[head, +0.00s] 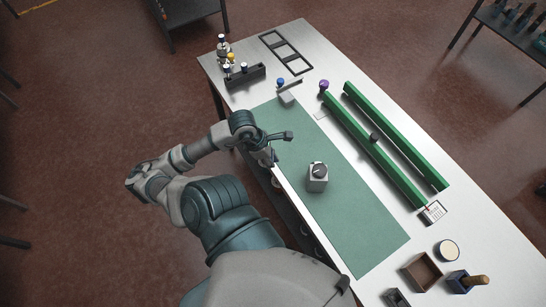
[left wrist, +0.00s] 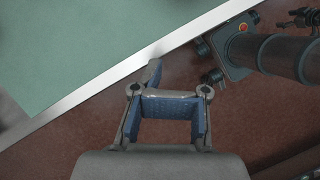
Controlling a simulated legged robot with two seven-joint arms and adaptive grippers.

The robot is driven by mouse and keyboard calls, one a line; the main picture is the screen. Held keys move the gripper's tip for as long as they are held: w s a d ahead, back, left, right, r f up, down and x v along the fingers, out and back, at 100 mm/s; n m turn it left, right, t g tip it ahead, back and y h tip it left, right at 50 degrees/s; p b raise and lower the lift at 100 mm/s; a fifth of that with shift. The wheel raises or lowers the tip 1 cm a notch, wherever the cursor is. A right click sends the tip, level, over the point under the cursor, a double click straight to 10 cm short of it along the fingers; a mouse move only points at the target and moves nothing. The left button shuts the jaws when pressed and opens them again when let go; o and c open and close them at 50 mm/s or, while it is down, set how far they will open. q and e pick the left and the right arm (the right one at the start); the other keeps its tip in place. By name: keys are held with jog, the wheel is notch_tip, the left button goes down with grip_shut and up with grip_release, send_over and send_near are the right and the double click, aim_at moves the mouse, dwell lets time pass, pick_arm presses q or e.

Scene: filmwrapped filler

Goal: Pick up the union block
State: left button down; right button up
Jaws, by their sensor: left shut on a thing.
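A pale grey block with a round, dark-rimmed top, which I take for the union block (head: 317,182), stands upright on the green mat (head: 365,225). My left gripper (head: 277,147) is by the mat's left edge, over the table's long edge, to the left of the block and apart from it. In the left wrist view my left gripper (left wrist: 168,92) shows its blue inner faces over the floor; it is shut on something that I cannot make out. A blurred grey shape at that view's left edge may be the block. My right gripper is not in view.
Two long green bars (head: 405,140) lie right of the mat. A dark rack (head: 244,77) with bottles and a grey piece with a blue knob (head: 289,96) are at the far end. A brown box (head: 421,272) stands near. The mat around the block is clear.

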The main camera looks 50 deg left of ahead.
pick_arm(q)
jog(key=shift+c, duration=1.9)
grip_release()
jog(key=shift+a+f, duration=0.1)
jog(key=shift+a, duration=0.35)
jog(key=s+a+r, duration=0.2)
jog(key=s+a, duration=0.5)
jog(key=s, duration=0.3)
jog(key=shift+a+r, duration=0.25)
jog(key=shift+o, duration=1.3)
jog(key=shift+s+a, duration=0.15)
jog(key=shift+s, duration=0.2)
